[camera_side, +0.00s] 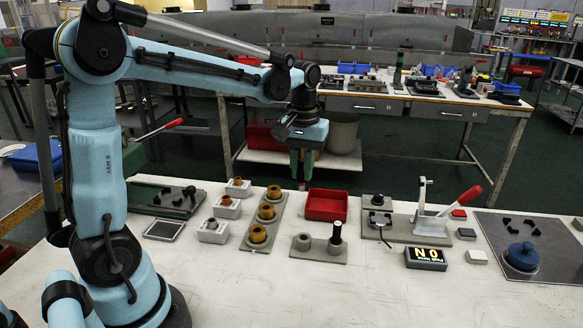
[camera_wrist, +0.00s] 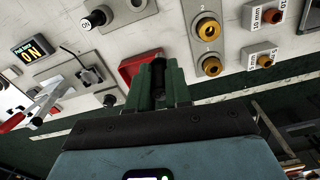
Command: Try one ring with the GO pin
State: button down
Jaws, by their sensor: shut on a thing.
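My gripper (camera_side: 302,168) points down behind the red tray, by the table's far edge. In the wrist view its green fingers (camera_wrist: 160,82) are shut on a dark thing (camera_wrist: 157,58), mostly hidden, which looks like the GO pin's handle. Three brass rings sit in a row on a grey strip; the nearest ring (camera_side: 257,234) and two in the wrist view (camera_wrist: 208,29) are clear.
White blocks (camera_side: 212,231) with rings or plugs stand left of the strip. The red tray (camera_side: 327,204) lies between strip and toggle clamp (camera_side: 430,212). A display (camera_side: 426,258) shows yellow letters. A blue knob (camera_side: 522,256) is on a dark plate. The front table area is clear.

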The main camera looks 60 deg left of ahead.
jog(key=a+f+n, duration=0.2)
jog(key=a, duration=1.1)
jog(key=shift+w+a, duration=0.15)
jog(key=shift+w, duration=0.1)
jog(key=shift+f, duration=0.1)
jog(key=shift+f, duration=1.8)
jog(key=shift+f, duration=2)
dwell(0.5)
jog(key=shift+r, duration=0.1)
dwell(1.0)
jog(key=shift+r, duration=2.65)
